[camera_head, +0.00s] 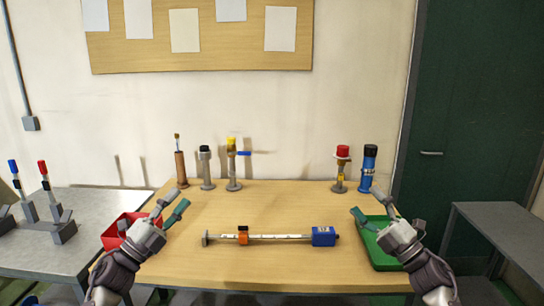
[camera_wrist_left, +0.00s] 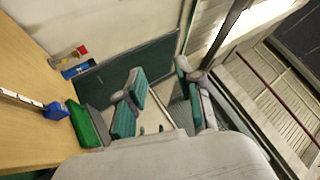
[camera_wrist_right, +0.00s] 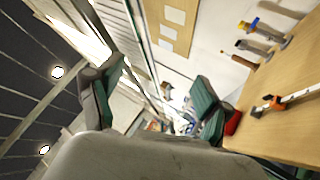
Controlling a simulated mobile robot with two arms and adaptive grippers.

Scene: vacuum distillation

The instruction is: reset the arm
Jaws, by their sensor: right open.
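My left gripper (camera_head: 177,201) is raised over the left part of the table, in front of the red tray. Its two fingers stand apart with nothing between them, as the left wrist view (camera_wrist_left: 162,85) also shows. My right gripper (camera_head: 373,204) is raised in front of the green tray on the right. Its fingers are spread and empty, also in the right wrist view (camera_wrist_right: 157,78). Neither gripper touches an object that I can see.
A wooden table (camera_head: 270,268) holds a long rod (camera_head: 280,237) with an orange clamp (camera_head: 243,237) and blue block (camera_head: 323,236). The red tray (camera_head: 112,232) and green tray (camera_head: 380,259) flank it. Several upright stands, including a yellow-topped one (camera_head: 232,165), line the back.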

